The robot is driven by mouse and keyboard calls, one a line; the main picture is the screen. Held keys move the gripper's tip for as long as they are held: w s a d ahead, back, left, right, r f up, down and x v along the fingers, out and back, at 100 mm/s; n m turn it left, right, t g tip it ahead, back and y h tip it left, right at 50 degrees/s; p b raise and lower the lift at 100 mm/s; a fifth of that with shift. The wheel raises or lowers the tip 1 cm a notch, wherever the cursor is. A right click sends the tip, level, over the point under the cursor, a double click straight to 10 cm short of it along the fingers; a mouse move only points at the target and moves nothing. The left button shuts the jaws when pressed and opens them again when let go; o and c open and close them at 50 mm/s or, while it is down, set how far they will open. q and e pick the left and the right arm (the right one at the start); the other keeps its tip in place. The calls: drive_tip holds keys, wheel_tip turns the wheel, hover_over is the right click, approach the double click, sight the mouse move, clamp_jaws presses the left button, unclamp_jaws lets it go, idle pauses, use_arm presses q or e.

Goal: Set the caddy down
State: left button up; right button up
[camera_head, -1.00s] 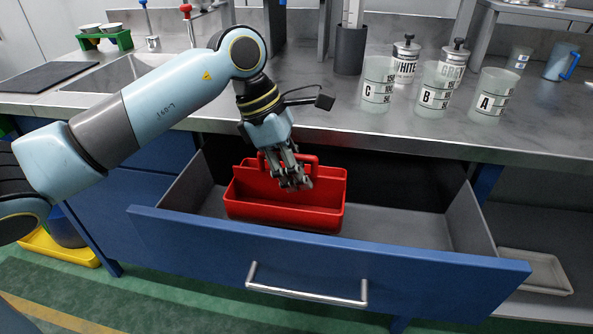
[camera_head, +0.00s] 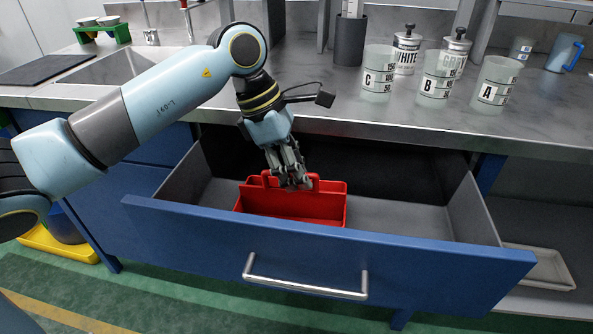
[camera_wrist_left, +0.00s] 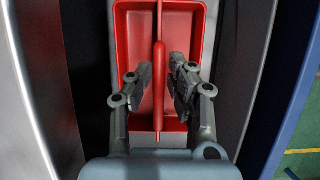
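The red caddy (camera_head: 310,207) is down inside the open blue drawer (camera_head: 405,220), left of its middle. The drawer front hides its lower edge, so its contact with the floor is hidden. My left gripper (camera_head: 293,182) is at the caddy's top, over its handle. In the left wrist view, the handle (camera_wrist_left: 159,60) of the caddy (camera_wrist_left: 124,35) runs between the two fingers (camera_wrist_left: 163,72). The caddy's compartments look empty. My right gripper is not in view.
The drawer has free floor to the right of the caddy. The steel counter (camera_head: 330,110) overhangs the drawer's back. Beakers C (camera_head: 377,70), B (camera_head: 436,75) and A (camera_head: 497,82) stand on the counter, with two lidded canisters behind. A pale tray (camera_head: 540,268) lies on the lower right shelf.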

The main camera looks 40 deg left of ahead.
use_arm(q)
drive_tip(key=shift+o, duration=0.6)
drive_tip(key=shift+r+p, duration=0.35)
drive_tip(key=p+v, duration=0.2)
drive_tip(key=v, duration=1)
drive_tip(key=shift+r, duration=0.25)
drive_tip(key=shift+s, duration=0.1)
